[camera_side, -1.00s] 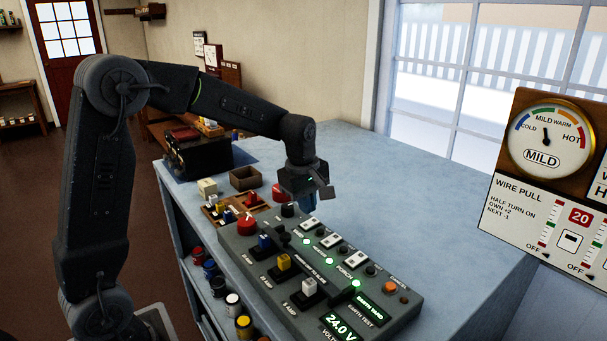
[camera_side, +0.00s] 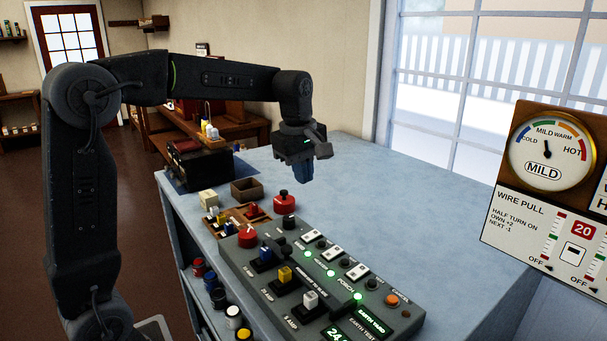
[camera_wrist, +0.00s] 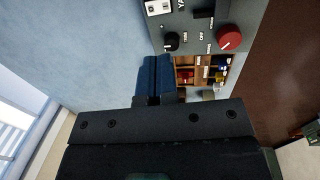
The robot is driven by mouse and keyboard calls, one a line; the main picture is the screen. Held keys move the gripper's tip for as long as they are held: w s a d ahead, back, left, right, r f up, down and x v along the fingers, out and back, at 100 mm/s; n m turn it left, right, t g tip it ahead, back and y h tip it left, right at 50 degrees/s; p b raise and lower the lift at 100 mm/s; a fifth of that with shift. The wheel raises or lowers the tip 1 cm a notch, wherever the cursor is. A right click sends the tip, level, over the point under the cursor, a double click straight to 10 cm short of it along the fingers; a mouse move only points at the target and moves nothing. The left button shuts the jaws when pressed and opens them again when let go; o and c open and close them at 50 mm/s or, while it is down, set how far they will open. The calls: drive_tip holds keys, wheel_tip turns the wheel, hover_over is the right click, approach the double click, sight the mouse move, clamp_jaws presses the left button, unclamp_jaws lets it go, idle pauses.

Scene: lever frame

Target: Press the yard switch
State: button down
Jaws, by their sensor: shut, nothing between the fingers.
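The grey control panel (camera_side: 345,322) lies on the blue bench, with a row of white rocker switches along its far side. The white switch nearest my gripper (camera_side: 311,236) appears to be the yard one; part of a label reading "YA" shows beside a white switch in the wrist view (camera_wrist: 158,7). The full lettering is too small to read. My gripper (camera_side: 303,175) is shut and empty, held in the air above and behind the panel's far end, apart from the switches. Its blue fingers, closed together, show in the wrist view (camera_wrist: 153,72).
A red round knob (camera_side: 247,236), a black knob (camera_side: 288,223) and coloured levers share the panel. A red button-like object (camera_side: 284,203), a wooden tray (camera_side: 238,219) and an open brown box (camera_side: 245,189) sit beyond it. The bench to the right is clear.

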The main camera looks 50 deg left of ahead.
sight(314, 233)
drive_tip(key=shift+w, duration=0.75)
drive_tip(key=f, duration=0.4)
drive_tip(key=w+f, duration=0.1)
drive_tip(key=f, duration=0.9)
drive_tip(key=shift+w, duration=0.35)
drive_tip(key=shift+f, duration=0.2)
drive_tip(key=shift+s, duration=0.15)
